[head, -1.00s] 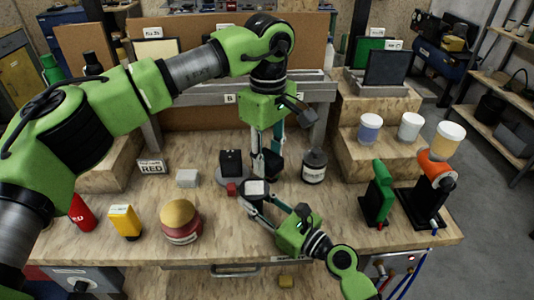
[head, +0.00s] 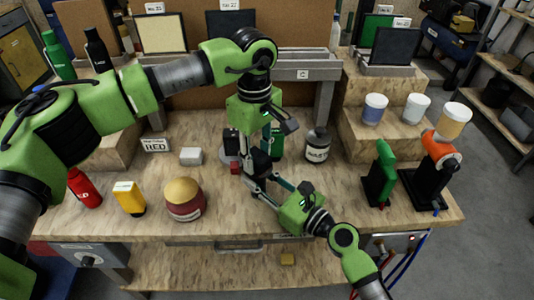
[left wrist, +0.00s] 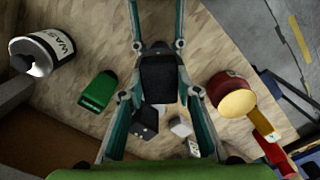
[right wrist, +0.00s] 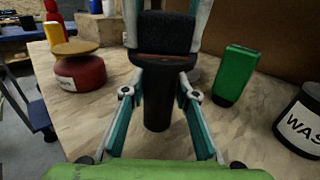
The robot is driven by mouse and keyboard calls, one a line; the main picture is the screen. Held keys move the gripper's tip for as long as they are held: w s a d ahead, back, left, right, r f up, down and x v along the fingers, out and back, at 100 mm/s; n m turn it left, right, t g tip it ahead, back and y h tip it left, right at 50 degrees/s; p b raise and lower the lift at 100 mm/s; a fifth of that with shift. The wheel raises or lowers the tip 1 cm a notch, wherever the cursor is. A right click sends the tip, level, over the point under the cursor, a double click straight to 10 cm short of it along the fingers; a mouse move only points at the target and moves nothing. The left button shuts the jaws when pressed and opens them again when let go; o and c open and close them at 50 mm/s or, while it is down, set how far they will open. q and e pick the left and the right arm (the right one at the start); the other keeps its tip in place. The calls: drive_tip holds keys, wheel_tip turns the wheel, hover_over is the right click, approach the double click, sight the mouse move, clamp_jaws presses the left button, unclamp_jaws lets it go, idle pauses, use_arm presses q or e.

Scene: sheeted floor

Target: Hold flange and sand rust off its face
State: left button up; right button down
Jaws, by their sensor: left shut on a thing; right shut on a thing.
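My left gripper (head: 256,152) reaches down over the middle of the bench, shut on a dark piece (head: 263,161). In the left wrist view a black piece (left wrist: 158,78) sits between its fingers. My right gripper (head: 252,178) comes in from the lower right, close to the left one. In the right wrist view it is shut on a black, rough-textured block (right wrist: 165,32) with a thin brown strip along its lower edge. A black cylinder (right wrist: 155,105) shows below that block. The grippers overlap, and I cannot clearly tell the flange's face or whether the two pieces touch.
A red pot with a tan top (head: 184,198) and a yellow bottle (head: 129,198) stand left. A black can (head: 317,146), a green holder (head: 380,175) and cups (head: 375,108) stand right. The front middle is clear.

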sight(271, 157)
use_arm(q)
drive_tip(key=a, duration=0.3)
drive_tip(key=shift+a, duration=0.2)
drive_tip(key=d, duration=0.6)
drive_tip(key=shift+d, duration=0.35)
wheel_tip(271, 157, up, 2)
drive_tip(key=shift+d+r, duration=0.1)
drive_tip(key=shift+r, duration=2.9)
use_arm(e)
drive_tip(key=c, duration=1.5)
unclamp_jaws()
drive_tip(key=shift+r, duration=0.1)
drive_tip(key=shift+d, duration=0.1)
